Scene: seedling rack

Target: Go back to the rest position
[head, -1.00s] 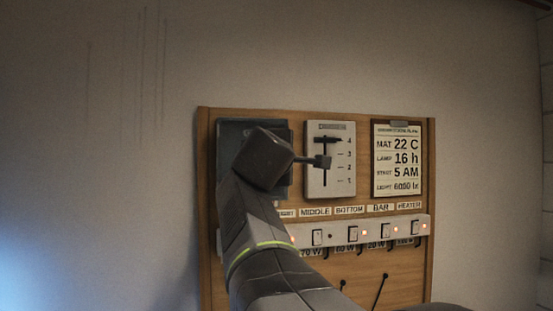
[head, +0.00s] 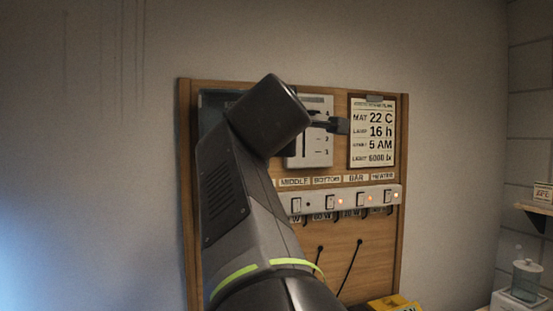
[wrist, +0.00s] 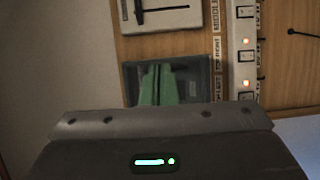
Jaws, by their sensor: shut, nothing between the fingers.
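My gripper (head: 342,125) is in front of the wooden board (head: 185,200) in the head view, pointing right. It overlaps the upper right of the pale slider panel (head: 322,155) and reaches towards the settings card. Its fingers are shut with nothing between them. In the wrist view the greenish fingers (wrist: 157,84) stand close together in front of a dark panel (wrist: 193,82). My arm hides most of that dark panel and the left part of the board in the head view.
The settings card (head: 373,132) hangs at the board's upper right. A switch strip (head: 382,197) with lit red lamps runs below it. A yellow object (head: 395,303) shows at the bottom edge. A bottle (head: 526,278) and a shelf (head: 533,209) stand at right. Bare wall lies left.

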